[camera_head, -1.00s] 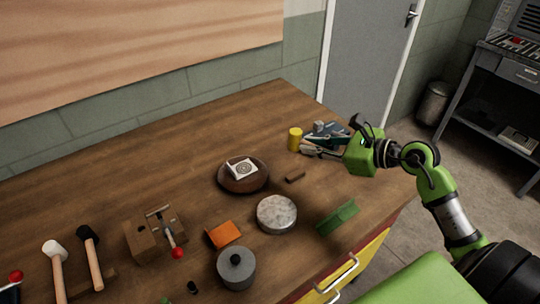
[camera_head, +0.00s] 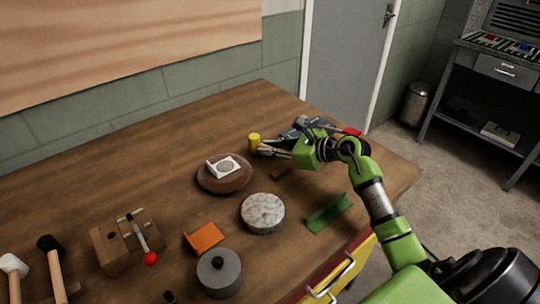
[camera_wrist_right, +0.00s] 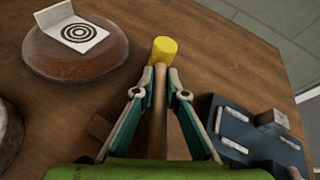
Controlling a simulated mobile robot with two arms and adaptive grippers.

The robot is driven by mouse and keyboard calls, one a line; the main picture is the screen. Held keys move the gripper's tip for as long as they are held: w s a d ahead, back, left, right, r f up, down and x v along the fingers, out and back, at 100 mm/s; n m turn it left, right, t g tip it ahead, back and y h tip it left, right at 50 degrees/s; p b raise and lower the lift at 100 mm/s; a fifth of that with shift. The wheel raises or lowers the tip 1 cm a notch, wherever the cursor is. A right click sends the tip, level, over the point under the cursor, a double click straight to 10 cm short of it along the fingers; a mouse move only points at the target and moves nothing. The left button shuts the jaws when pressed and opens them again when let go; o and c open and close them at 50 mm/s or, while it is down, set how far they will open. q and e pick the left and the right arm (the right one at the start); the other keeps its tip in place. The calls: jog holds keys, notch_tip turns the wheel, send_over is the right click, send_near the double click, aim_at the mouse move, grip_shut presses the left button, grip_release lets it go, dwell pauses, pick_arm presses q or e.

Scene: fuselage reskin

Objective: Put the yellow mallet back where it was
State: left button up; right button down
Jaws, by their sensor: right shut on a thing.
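The yellow mallet shows its yellow head (camera_head: 254,140) toward the far right part of the workbench, right of and beyond a round brown pad. In the right wrist view the yellow head (camera_wrist_right: 163,49) is just past the fingertips, and its wooden handle runs back between the fingers. My right gripper (camera_head: 268,149) is shut on that handle; it also shows in the right wrist view (camera_wrist_right: 159,82). The mallet lies roughly level; I cannot tell its height above the bench. My left gripper is not in view.
The brown pad (camera_head: 212,183) carries a white bracket with a target. A dark blue tool (camera_wrist_right: 252,138) is right of my gripper. A small brown block (camera_head: 281,173), a grey disc (camera_head: 262,212) and a green bracket (camera_head: 328,213) are nearer. White-headed (camera_head: 12,264) and black-headed (camera_head: 49,244) mallets lie lower left.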

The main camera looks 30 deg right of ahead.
jog(key=shift+f, duration=0.4)
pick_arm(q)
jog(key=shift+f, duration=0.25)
pick_arm(e)
jog(key=shift+r, duration=0.15)
jog(key=shift+f, duration=0.2)
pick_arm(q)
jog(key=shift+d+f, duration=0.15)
pick_arm(e)
jog(key=c, duration=2)
grip_release()
jog(key=shift+c, duration=0.2)
